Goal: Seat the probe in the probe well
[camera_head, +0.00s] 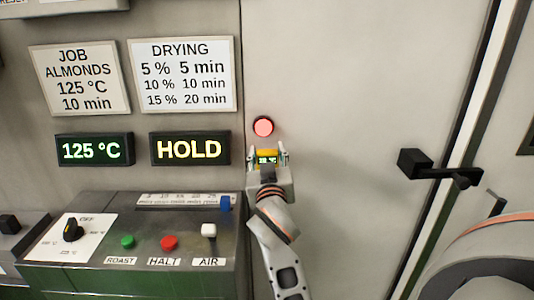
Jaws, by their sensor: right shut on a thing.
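The probe (267,156) has a yellow body with a small dark display and lit characters too small to read surely. My right gripper (268,159) is shut on it, one finger on each side, in front of the pale wall panel just below a round red light (263,126). The gripper and probe hide the panel behind them. I cannot make out the probe well, or whether the probe's tip touches anything. My left gripper is not in view.
A control box (100,258) with a dial (72,230), green, red and white controls and a blue piece (225,203) stands left of my right arm. Two displays read 125 °C (94,149) and HOLD (190,149). A black handle (438,169) sticks out at right.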

